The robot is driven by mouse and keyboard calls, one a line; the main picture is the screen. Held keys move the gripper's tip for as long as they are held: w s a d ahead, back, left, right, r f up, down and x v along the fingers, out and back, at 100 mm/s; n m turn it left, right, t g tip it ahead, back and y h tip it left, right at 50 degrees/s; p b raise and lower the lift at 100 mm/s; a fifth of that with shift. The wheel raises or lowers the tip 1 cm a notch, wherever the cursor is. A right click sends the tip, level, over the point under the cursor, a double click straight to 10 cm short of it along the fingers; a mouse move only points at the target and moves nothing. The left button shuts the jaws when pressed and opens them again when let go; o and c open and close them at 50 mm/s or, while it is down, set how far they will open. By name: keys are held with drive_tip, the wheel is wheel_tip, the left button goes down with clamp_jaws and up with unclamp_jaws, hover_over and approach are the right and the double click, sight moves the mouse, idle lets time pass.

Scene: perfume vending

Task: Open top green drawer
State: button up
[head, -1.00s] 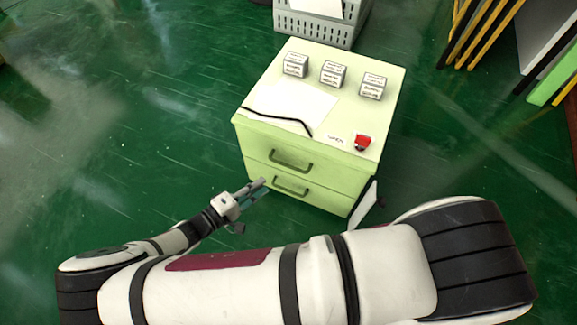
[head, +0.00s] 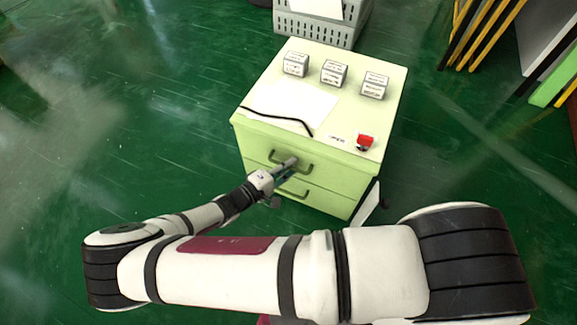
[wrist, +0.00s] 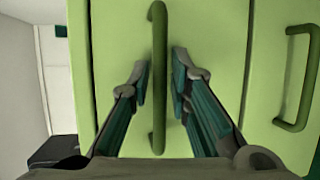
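The pale green drawer cabinet (head: 394,100) stands in the middle of the head view. Its top drawer (head: 253,146) is closed and has a dark green bar handle (head: 277,163). The lower drawer (head: 332,206) is closed too, with its own handle (head: 291,193). My gripper (head: 289,165) is at the top handle. In the wrist view my gripper (wrist: 160,78) is open, with one finger on each side of the top handle (wrist: 158,110) and a gap on both sides. The lower handle (wrist: 300,80) is at the right there.
Several small white labelled boxes (head: 333,73), a paper sheet (head: 305,104), a black cable (head: 275,119) and a red button (head: 364,141) are on the cabinet top. A grey crate (head: 316,31) stands behind. The green floor (head: 150,120) to the left is clear.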

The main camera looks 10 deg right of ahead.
clamp_jaws()
